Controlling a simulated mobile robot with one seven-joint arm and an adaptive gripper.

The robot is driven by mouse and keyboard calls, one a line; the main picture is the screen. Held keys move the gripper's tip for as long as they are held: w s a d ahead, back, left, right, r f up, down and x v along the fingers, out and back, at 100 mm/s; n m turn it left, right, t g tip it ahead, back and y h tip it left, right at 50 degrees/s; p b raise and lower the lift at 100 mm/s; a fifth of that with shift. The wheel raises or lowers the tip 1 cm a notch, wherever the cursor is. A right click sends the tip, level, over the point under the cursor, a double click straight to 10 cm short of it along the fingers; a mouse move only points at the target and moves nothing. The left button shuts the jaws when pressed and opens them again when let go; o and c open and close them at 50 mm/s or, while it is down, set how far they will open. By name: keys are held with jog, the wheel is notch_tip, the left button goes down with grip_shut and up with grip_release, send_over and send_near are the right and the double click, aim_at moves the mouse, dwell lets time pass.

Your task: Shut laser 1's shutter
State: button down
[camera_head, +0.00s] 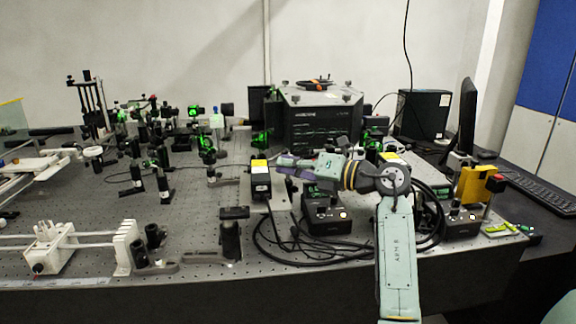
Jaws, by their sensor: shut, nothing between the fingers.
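A black box with a yellow-and-white top (260,178) stands on the bench at centre; it looks like a laser head. A second yellow-topped unit (390,157) stands behind my arm, partly hidden. I cannot read which one is laser 1, and no shutter lever can be made out. My gripper (282,166) is shut and empty. It points left, with its tips close to the right of the first box's top; whether they touch it I cannot tell.
Black control boxes (326,214) with loose cables stand below my forearm. A yellow block with a red part (477,184) is at right. A large black instrument (322,122) stands behind. Post-mounted optics (205,146) crowd the left; a dark post (231,238) stands in front.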

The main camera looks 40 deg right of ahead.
jog(key=shift+r+n+g+h, duration=0.3)
jog(key=shift+r+n+g, duration=0.1)
jog(key=shift+g, duration=0.3)
jog(key=g, duration=0.1)
jog(key=r+n+g+h, duration=0.1)
jog(key=a+n+g+h, duration=0.1)
jog(key=shift+w+r, duration=0.25)
jog(key=shift+r, duration=0.15)
jog(key=shift+w+a+r+n+g+h, duration=0.2)
jog(key=shift+n+g+h, duration=0.1)
jog(key=shift+g+h, duration=0.2)
jog(key=shift+w+a+r+n+g+h, duration=0.15)
jog(key=shift+a+n+g+h, duration=0.15)
jog(key=shift+h, duration=0.25)
jog(key=shift+w+a+r+n+g+h, duration=0.15)
jog(key=shift+n+g+h, duration=0.15)
jog(key=shift+g+h, duration=0.25)
jog(key=shift+r, duration=0.2)
jog(key=shift+r+p, duration=0.7)
jog(key=shift+p, duration=0.05)
